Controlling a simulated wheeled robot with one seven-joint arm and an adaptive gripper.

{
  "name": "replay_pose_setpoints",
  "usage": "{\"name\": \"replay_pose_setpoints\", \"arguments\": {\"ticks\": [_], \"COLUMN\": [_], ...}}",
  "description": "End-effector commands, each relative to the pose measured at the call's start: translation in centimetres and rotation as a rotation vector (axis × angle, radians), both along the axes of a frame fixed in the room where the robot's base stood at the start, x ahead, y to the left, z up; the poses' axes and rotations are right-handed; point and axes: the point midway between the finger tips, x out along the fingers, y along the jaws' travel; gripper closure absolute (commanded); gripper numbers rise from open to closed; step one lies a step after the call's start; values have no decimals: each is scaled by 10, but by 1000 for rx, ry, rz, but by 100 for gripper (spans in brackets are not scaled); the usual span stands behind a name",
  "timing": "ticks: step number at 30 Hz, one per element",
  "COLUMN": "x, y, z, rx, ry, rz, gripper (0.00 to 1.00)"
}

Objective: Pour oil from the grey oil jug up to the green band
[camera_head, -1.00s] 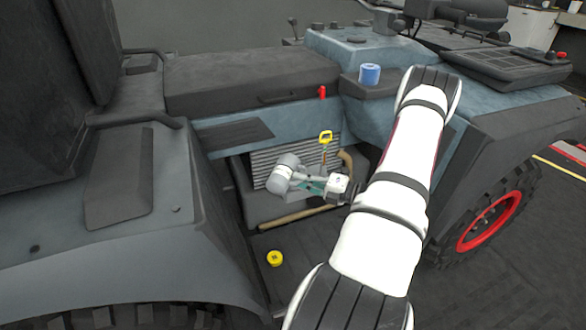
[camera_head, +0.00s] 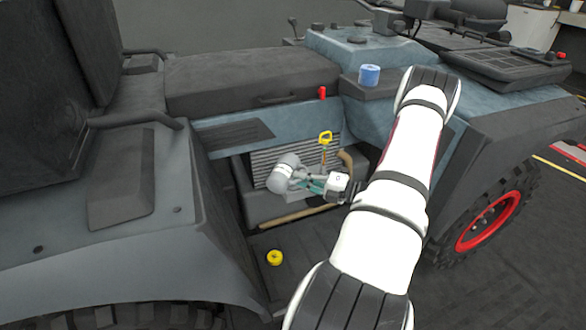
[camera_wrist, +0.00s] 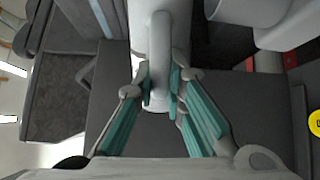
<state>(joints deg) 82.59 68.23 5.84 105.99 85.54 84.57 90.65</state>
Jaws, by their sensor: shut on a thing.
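The grey oil jug (camera_head: 281,172) is in front of the engine grille in the head view, and it looks tilted. My gripper (camera_head: 311,184) is at its right side. In the wrist view, the teal fingers of my gripper (camera_wrist: 160,88) are shut on the upright grey bar of the jug's handle (camera_wrist: 158,45). A yellow ring handle (camera_head: 325,138) stands on a thin stem behind the jug. A yellow cap (camera_head: 275,257) lies below on the dark step, and it also shows in the wrist view (camera_wrist: 315,123). I cannot make out a green band, the oil or any stream.
A tan hose or bar (camera_head: 297,216) runs below the jug. A blue roll-like item (camera_head: 369,75) sits on the ledge above right, and a red lever (camera_head: 322,92) is above the grille (camera_head: 262,166). The fender (camera_head: 165,230) bounds the left side.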

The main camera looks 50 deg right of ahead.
Motion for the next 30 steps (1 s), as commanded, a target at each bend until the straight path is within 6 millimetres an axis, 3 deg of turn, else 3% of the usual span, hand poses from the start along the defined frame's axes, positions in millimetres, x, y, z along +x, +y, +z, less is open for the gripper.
{"name": "replay_pose_setpoints", "arguments": {"ticks": [10, 13, 15, 19, 30], "x": [0, 1, 0, -1, -1], "y": [-1, 1, 4, 6, 5], "z": [1, -10, -5, -14, -11], "rx": [17, -78, -212, -362, -373], "ry": [3, -19, -50, -87, -90], "rz": [0, 0, 0, 3, 3], "gripper": [100, 100, 100, 100, 100]}}
